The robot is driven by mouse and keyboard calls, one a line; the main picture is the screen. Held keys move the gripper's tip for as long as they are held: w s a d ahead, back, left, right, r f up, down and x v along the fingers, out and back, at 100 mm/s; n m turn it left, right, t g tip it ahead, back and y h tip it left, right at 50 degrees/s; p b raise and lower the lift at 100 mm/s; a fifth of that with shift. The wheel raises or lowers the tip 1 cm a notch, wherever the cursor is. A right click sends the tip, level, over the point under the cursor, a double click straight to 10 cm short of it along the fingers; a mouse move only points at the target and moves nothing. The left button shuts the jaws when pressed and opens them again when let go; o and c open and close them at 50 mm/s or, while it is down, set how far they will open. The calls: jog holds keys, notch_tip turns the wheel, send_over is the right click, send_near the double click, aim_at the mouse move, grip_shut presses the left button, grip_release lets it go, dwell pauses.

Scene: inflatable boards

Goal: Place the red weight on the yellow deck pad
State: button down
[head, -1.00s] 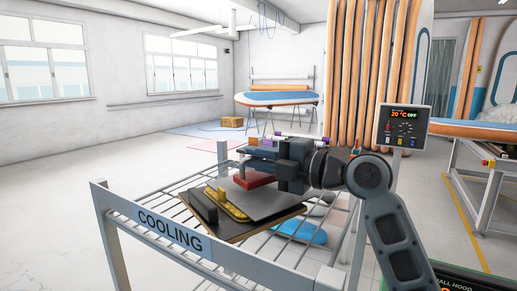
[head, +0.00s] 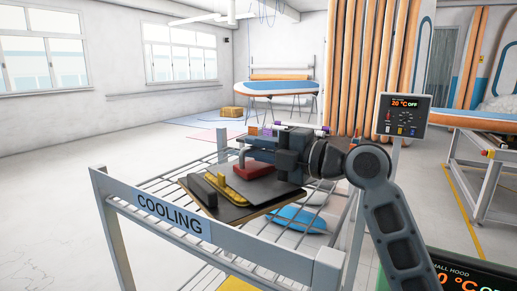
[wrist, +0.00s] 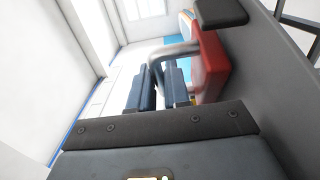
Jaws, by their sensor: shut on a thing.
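The red weight (head: 257,169) has a metal loop handle, best seen in the wrist view (wrist: 212,62). My gripper (head: 246,152) is shut on that handle; its two fingers (wrist: 158,88) flank it in the wrist view. The weight is over or at a dark grey sheet (head: 255,195) on the rack; I cannot tell whether it touches. A long yellow piece (head: 226,190), apparently the yellow deck pad, lies left of and nearer than the weight. Part of the pad is hidden by the pieces around it.
A black block (head: 202,190) lies left of the yellow piece, on the same board. The rack (head: 240,246) marked COOLING has an open wire top and raised end bar. A blue pad (head: 297,219) shows lower down. A control panel (head: 402,116) stands at the right.

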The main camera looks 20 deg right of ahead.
jog(key=shift+f, duration=0.15)
jog(key=c, duration=1)
grip_release()
jog(key=b+v, duration=0.3)
jog(key=v, duration=0.3)
jog(key=shift+s+d+f, duration=0.1)
jog(key=shift+s+d, duration=0.1)
jog(key=shift+d, duration=0.05)
jog(key=shift+s+d, duration=0.3)
jog(key=shift+s, duration=0.25)
jog(key=shift+s+d, duration=0.1)
